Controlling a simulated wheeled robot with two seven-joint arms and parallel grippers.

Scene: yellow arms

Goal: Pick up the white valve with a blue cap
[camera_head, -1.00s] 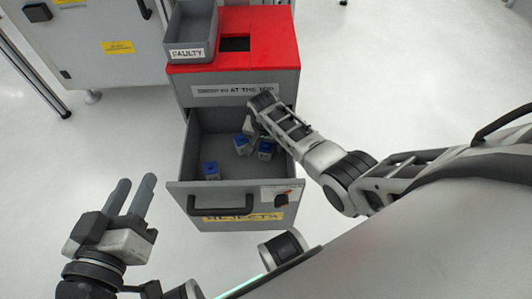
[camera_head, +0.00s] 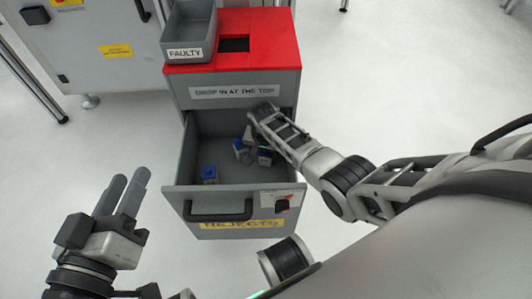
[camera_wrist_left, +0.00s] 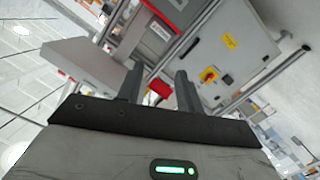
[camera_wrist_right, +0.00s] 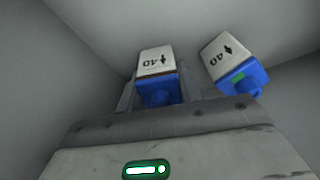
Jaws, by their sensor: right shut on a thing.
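Several white valves with blue caps lie in the open grey drawer (camera_head: 225,172). One valve (camera_head: 209,174) sits alone near the drawer's front left. Two more, one valve (camera_head: 240,147) and another valve (camera_head: 264,158), sit at the right, partly hidden by my right gripper (camera_head: 250,138), which reaches down into the drawer. In the right wrist view my right gripper (camera_wrist_right: 157,88) is shut on a valve (camera_wrist_right: 157,64), its blue cap toward the palm. A second valve (camera_wrist_right: 231,61) is just right of the fingers. My left gripper (camera_head: 120,193) is open and empty, outside the drawer; its fingers also show in the left wrist view (camera_wrist_left: 157,82).
The drawer's walls and its front with a handle (camera_head: 218,213) and REJECTS label surround the valves. The cabinet's red top (camera_head: 268,40) has a dark opening (camera_head: 234,45). A grey FAULTY bin (camera_head: 188,38) stands on it. A grey machine (camera_head: 95,50) stands at the back left.

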